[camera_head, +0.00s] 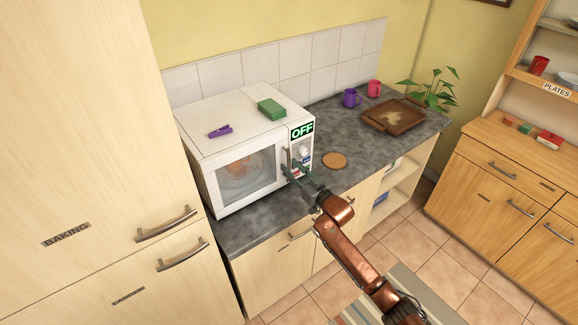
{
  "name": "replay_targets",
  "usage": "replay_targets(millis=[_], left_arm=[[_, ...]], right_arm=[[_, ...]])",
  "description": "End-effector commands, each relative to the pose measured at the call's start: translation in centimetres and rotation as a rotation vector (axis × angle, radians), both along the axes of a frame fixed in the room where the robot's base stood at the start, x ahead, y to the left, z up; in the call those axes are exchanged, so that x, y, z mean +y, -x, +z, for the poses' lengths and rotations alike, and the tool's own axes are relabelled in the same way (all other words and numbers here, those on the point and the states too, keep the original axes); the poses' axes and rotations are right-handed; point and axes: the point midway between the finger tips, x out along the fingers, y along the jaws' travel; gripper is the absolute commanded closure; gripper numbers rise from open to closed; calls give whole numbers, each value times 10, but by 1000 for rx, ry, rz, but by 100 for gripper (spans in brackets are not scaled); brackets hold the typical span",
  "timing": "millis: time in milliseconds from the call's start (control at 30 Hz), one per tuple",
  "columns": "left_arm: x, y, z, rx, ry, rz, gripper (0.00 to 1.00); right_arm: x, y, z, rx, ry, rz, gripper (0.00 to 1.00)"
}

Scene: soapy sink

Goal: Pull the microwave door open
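The white microwave (212,146) stands on the dark counter with its windowed door (246,178) facing me. The door looks closed, and an orange-brown item shows dimly behind the glass. The door handle (285,158) is a thin upright bar at the door's right edge, beside the control panel with its green "OFF" display (302,131). My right gripper (291,170) is at the handle's lower end, with its fingertips apart. It partly hides the handle, and I cannot tell if it touches it. My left gripper is not in view.
A green sponge (271,108) and a purple item (220,131) lie on the microwave. A round brown coaster (335,160), purple mug (350,98), pink mug (374,88), wooden tray (393,117) and plant (437,91) are on the counter (275,211). A tall cabinet (95,130) stands close at left.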

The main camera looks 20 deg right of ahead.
Motion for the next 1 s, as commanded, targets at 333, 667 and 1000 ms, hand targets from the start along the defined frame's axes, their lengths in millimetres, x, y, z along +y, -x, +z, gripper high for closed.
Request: replay_targets(millis=[333,667,1000], left_arm=[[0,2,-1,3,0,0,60],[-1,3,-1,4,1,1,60],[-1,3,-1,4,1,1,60]], right_arm=[[6,-17,-1,1,0,0,71],[6,-16,-1,1,0,0,84],[6,-16,-1,1,0,-1,100]])
